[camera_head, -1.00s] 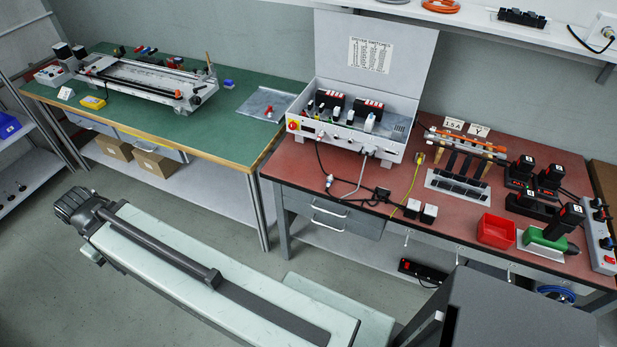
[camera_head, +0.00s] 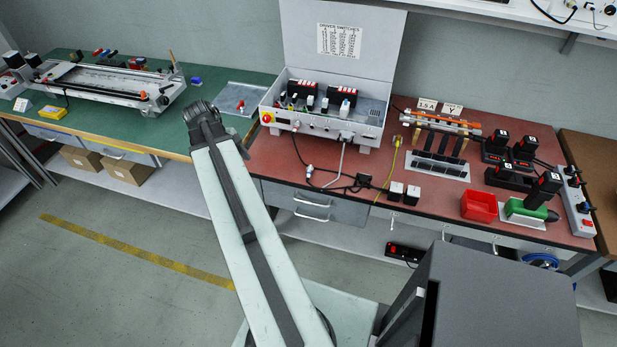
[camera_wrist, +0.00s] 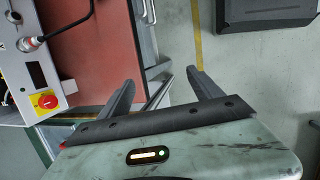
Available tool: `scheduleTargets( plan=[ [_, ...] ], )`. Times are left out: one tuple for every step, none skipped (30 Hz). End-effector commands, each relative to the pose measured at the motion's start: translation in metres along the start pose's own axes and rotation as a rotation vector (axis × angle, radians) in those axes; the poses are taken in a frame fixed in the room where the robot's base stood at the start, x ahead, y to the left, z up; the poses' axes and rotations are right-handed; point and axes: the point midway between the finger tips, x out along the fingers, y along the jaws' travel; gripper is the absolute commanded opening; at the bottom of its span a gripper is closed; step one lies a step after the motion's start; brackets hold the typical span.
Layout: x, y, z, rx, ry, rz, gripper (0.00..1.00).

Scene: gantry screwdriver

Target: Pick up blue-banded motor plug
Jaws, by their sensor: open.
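I cannot make out a blue band for certain on any plug. A small pale plug (camera_head: 309,172) lies on the red bench in front of the grey switch box (camera_head: 376,130). More small plugs or connectors with coloured parts stand inside the box. In the wrist view a grey plug with a reddish ring (camera_wrist: 27,43) and a dark cable sits by the box front. My gripper (camera_wrist: 160,75) is open and empty, its dark fingers apart near the bench edge. In the head view it is at the arm's far end (camera_head: 203,115), left of the box; its fingers are not clear there.
The box front has a red knob (camera_head: 266,118), also in the wrist view (camera_wrist: 47,101). Cables trail over the red bench (camera_head: 270,160). A red bin (camera_head: 479,207) and black battery tools stand at right. The green bench (camera_head: 120,118) holds a long fixture. Floor is open at left.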

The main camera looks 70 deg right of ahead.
Motion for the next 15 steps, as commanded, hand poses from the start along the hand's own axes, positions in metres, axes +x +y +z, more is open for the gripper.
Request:
scheduleTargets(
  plan=[
    [0.018, 0.030, 0.038, 0.002, -0.037, -0.004, 0.75],
    [0.025, 0.043, 0.059, -0.006, -0.056, -0.006, 0.75],
    [0.033, 0.057, 0.083, -0.018, -0.080, -0.010, 0.75],
    [0.039, 0.065, 0.100, -0.025, -0.096, -0.013, 0.75],
    [0.043, 0.072, 0.115, -0.032, -0.109, -0.017, 0.75],
    [0.048, 0.079, 0.131, -0.040, -0.123, -0.022, 0.75],
    [0.050, 0.083, 0.140, -0.045, -0.132, -0.025, 0.75],
    [0.052, 0.086, 0.148, -0.049, -0.139, -0.027, 0.75],
    [0.054, 0.088, 0.155, -0.054, -0.145, -0.030, 0.75],
    [0.055, 0.089, 0.158, -0.056, -0.148, -0.031, 0.75],
    [0.055, 0.090, 0.160, -0.058, -0.150, -0.032, 0.75],
    [0.055, 0.090, 0.160, -0.059, -0.150, -0.032, 0.75],
    [0.056, 0.090, 0.160, -0.060, -0.150, -0.032, 0.75],
    [0.058, 0.089, 0.160, -0.060, -0.150, -0.032, 0.75],
    [0.062, 0.089, 0.160, -0.060, -0.150, -0.032, 0.75]
  ],
)
